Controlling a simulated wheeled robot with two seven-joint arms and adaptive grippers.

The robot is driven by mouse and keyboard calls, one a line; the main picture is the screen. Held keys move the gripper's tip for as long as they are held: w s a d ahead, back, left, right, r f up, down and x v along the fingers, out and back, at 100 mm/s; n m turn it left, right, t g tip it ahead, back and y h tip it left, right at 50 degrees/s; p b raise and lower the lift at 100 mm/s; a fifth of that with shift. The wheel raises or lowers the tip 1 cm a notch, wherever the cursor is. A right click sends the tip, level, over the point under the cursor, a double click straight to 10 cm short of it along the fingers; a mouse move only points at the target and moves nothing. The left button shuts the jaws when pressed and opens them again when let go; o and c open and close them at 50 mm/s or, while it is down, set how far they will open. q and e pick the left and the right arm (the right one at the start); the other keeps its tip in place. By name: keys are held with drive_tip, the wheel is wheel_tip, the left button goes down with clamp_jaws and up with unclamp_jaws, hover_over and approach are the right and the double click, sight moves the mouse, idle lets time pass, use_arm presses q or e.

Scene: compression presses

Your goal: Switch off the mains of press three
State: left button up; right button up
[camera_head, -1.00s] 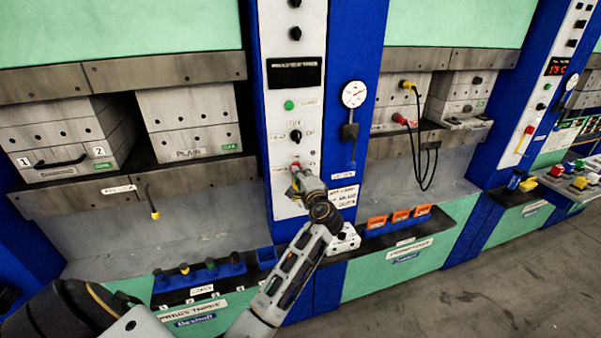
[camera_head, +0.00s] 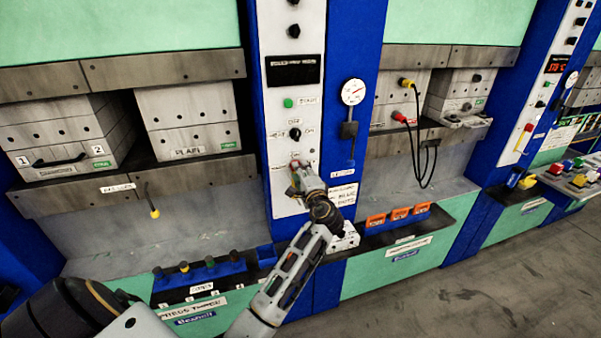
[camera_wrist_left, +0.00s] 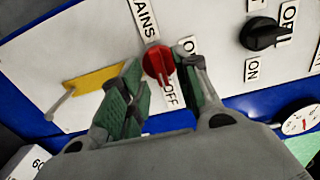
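The red mains knob (camera_wrist_left: 158,62) shows in the left wrist view on a white panel, with MAINS, ON and OFF labels around it. My left gripper (camera_wrist_left: 162,75) has a finger on each side of the knob, and the fingertips look closed in against it. In the head view the same gripper (camera_head: 300,178) reaches the lower part of the white control panel (camera_head: 285,205) and mostly covers the knob. A PRESS THREE sign (camera_head: 192,308) is on the bench to the left. I cannot tell exactly which way the knob points. My right gripper is not in view.
A black selector (camera_wrist_left: 262,35) sits close to the knob, with a green button (camera_head: 288,103) higher on the panel. A gauge (camera_head: 353,92) hangs on the blue column. Open floor (camera_head: 490,290) is at the right.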

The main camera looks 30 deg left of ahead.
use_arm(q)
drive_tip(key=v, duration=1.1)
drive_tip(key=shift+s+d, duration=0.15)
drive_tip(key=shift+d, duration=0.05)
drive_tip(key=d+f+m+g+h, duration=0.1)
drive_tip(key=d+f+m+h, duration=0.2)
drive_tip(key=f, duration=1.5)
drive_tip(key=d+f+g+h, duration=0.1)
drive_tip(key=d+f+h, duration=0.3)
drive_tip(key=f, duration=1.3)
drive_tip(key=s+f+g+h, duration=0.1)
drive_tip(key=s+f+h, duration=0.15)
drive_tip(key=f, duration=0.45)
drive_tip(key=s+f+g+h, duration=0.1)
drive_tip(key=s+f, duration=0.3)
drive_tip(key=f, duration=0.3)
drive_tip(key=s+f+n+g+h, duration=0.2)
drive_tip(key=s+f+n+g, duration=0.15)
drive_tip(key=s+f, duration=1.6)
drive_tip(key=s+a+f+n+g, duration=0.1)
drive_tip(key=s+f, duration=0.3)
drive_tip(key=s, duration=0.8)
drive_tip(key=s+a+f+n+g+h+b, duration=0.1)
drive_tip(key=s+f+n, duration=0.3)
drive_tip(key=s, duration=0.8)
drive_tip(key=shift+s+a+g, duration=0.15)
drive_tip(key=shift+a+g, duration=0.3)
drive_tip(key=shift+g, duration=0.1)
